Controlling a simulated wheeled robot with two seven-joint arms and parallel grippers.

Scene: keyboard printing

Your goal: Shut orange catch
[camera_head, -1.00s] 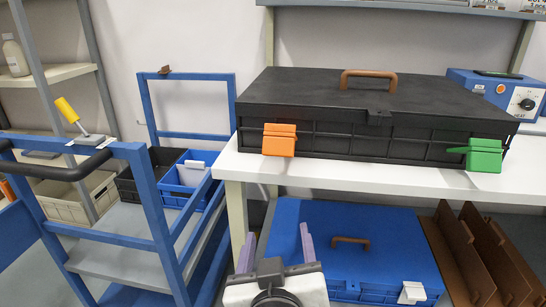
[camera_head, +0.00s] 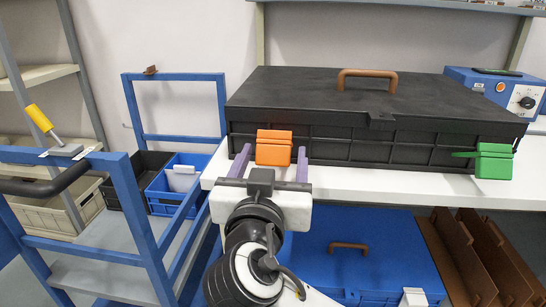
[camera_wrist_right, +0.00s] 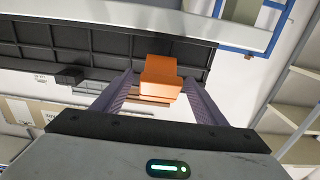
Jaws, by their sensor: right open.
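The orange catch (camera_head: 274,148) is on the front left of a black case (camera_head: 375,100) with a brown handle, on the white table. The catch hangs over the case's front face and looks tilted slightly outward; I cannot tell if it is fully latched. A green catch (camera_head: 494,161) is at the front right. My right gripper (camera_head: 271,168) is open, its purple fingers on either side of the orange catch. The right wrist view shows the catch (camera_wrist_right: 160,78) between the open fingertips, with no clear grip on it. My left gripper is not in view.
A blue case (camera_head: 340,240) lies under the white table (camera_head: 400,184). A blue trolley (camera_head: 130,200) with bins stands at the left. A blue heater box (camera_head: 500,92) is at the back right. Brown dividers (camera_head: 470,250) stand below right.

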